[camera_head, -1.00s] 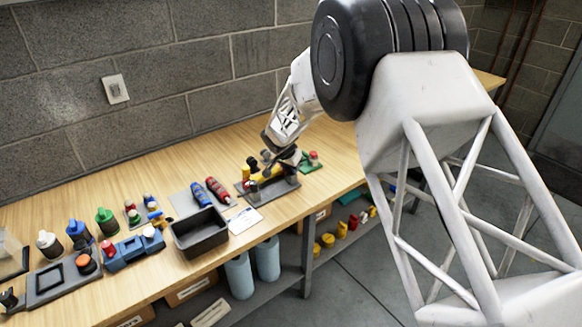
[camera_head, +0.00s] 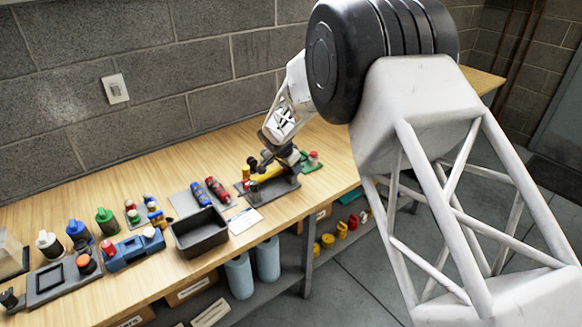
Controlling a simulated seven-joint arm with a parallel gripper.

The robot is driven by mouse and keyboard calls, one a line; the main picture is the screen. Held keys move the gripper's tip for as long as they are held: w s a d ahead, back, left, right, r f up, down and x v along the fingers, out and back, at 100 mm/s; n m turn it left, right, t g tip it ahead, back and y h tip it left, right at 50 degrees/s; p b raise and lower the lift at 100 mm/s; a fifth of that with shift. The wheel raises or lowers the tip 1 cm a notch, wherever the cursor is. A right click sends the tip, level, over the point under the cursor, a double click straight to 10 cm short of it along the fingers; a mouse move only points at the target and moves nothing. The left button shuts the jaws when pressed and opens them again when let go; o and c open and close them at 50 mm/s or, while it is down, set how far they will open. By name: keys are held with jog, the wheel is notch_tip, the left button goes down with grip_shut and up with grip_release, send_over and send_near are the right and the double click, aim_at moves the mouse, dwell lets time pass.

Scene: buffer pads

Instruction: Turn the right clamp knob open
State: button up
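The clamp fixture stands on a dark grey base plate (camera_head: 283,190) on the wooden bench, right of the middle of the bench row. A yellow part (camera_head: 267,174) lies across it. A dark knob (camera_head: 252,162) shows on its left side. The right clamp knob is not clearly seen; my gripper and wrist cover that side of the fixture. My gripper (camera_head: 277,158) is a dark shape right over the fixture, very close to the yellow part. Its fingers are too small and dark to tell open from shut, or touching from apart.
A green piece with a red knob (camera_head: 313,156) sits just right of the fixture. A white card (camera_head: 246,221), a dark open bin (camera_head: 200,236) and blue and red cylinders (camera_head: 217,189) lie to the left. The block wall is behind; bare bench lies between.

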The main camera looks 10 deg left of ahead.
jog(key=shift+r, duration=0.15)
jog(key=v, duration=0.7)
jog(key=shift+r, duration=0.2)
jog(key=shift+s+a, duration=0.15)
jog(key=s+d+r+n+y, duration=0.1)
jog(key=s+d+r+n, duration=0.2)
jog(key=s+d+r, duration=1.85)
jog(key=s+d+n, duration=0.1)
jog(key=s+d, duration=0.3)
jog(key=s, duration=0.6)
jog(key=s+d+f+n+y, duration=0.1)
jog(key=s+d, duration=0.3)
jog(key=s, duration=0.6)
jog(key=s+d+n+g, duration=0.1)
jog(key=s+d+n, duration=0.1)
jog(key=s, duration=0.8)
jog(key=shift+d+f+y, duration=0.25)
jog(key=shift+d+y, duration=0.05)
jog(key=shift+d, duration=0.6)
